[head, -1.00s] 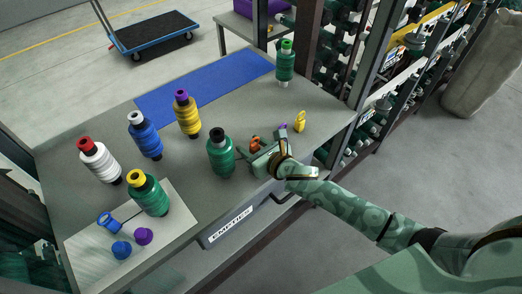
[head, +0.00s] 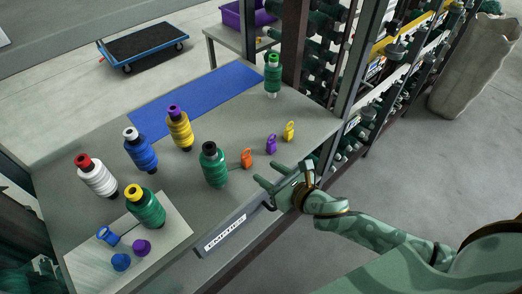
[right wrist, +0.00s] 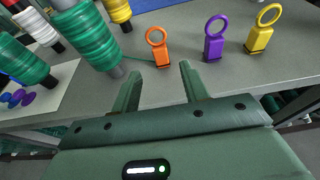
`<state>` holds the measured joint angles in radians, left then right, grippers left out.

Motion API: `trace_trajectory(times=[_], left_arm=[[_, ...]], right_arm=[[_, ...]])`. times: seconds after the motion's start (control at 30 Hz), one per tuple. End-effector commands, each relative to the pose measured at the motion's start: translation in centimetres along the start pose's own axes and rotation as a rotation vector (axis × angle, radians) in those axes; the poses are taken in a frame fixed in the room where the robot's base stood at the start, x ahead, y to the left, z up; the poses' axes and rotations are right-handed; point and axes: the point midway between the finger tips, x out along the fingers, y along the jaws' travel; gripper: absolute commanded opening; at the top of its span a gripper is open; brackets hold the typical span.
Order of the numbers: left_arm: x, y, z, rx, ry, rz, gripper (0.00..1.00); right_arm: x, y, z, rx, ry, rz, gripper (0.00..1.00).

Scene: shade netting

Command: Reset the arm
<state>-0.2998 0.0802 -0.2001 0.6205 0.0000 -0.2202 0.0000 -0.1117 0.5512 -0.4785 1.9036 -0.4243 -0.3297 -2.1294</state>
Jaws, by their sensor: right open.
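My right gripper (head: 272,184) is open and empty at the front edge of the grey table (head: 230,135). In the right wrist view its two fingers (right wrist: 159,82) stand apart with nothing between them. An orange ring-topped clip (head: 246,158) stands just beyond the fingertips, and it also shows in the right wrist view (right wrist: 158,48). A purple clip (head: 271,144) and a yellow clip (head: 289,131) stand to its right. A green spool with a black top (head: 213,164) stands upright left of the clips. My left gripper is not in view.
White (head: 97,176), blue (head: 140,150) and yellow (head: 180,128) spools stand at the left and middle. A green spool with a yellow top (head: 145,206) stands on a pale board (head: 170,232). A drawer labelled EMPTIES (head: 222,236) is under the front edge. The blue mat (head: 200,98) is bare.

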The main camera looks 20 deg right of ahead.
Motion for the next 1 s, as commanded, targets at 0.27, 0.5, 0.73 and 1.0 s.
trace_trajectory(times=[0.27, 0.5, 0.73, 1.0], left_arm=[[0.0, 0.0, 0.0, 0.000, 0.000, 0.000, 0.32], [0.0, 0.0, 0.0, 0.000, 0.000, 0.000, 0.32], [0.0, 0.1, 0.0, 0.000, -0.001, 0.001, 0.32], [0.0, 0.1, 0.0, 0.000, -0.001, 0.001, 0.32]], right_arm=[[-0.2, 0.0, 0.0, 0.068, 0.007, -0.023, 0.45], [-4.4, -1.4, -0.5, 0.865, 0.042, -0.331, 0.45], [-11.0, -3.3, -2.3, 1.608, -0.069, -0.716, 0.45], [-17.4, -4.2, -3.8, 2.075, -0.294, -1.050, 0.45]])
